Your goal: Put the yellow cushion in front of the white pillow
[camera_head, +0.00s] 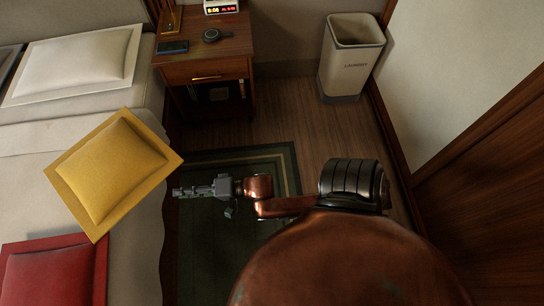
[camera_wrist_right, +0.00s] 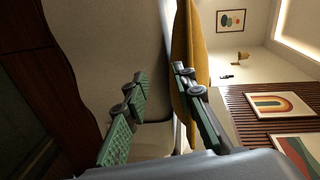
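The yellow cushion (camera_head: 113,172) lies turned at an angle at the bed's right edge, with its right corner reaching past the edge. The white pillow (camera_head: 72,65) lies farther up the bed, at the top left. My right gripper (camera_head: 178,192) is just right of the cushion, low beside the bed. In the right wrist view its two green-padded fingers (camera_wrist_right: 158,92) are spread apart with nothing between them. The yellow cushion (camera_wrist_right: 188,45) shows there as a narrow upright strip, partly behind the right finger. Whether they touch I cannot tell. My left gripper is out of view.
A red cushion (camera_head: 52,275) lies on the bed (camera_head: 135,240) at the lower left. A wooden nightstand (camera_head: 205,60) with a phone and a clock stands beyond the cushion. A bin (camera_head: 350,60) stands at the wall. A green rug (camera_head: 205,250) covers clear floor beside the bed.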

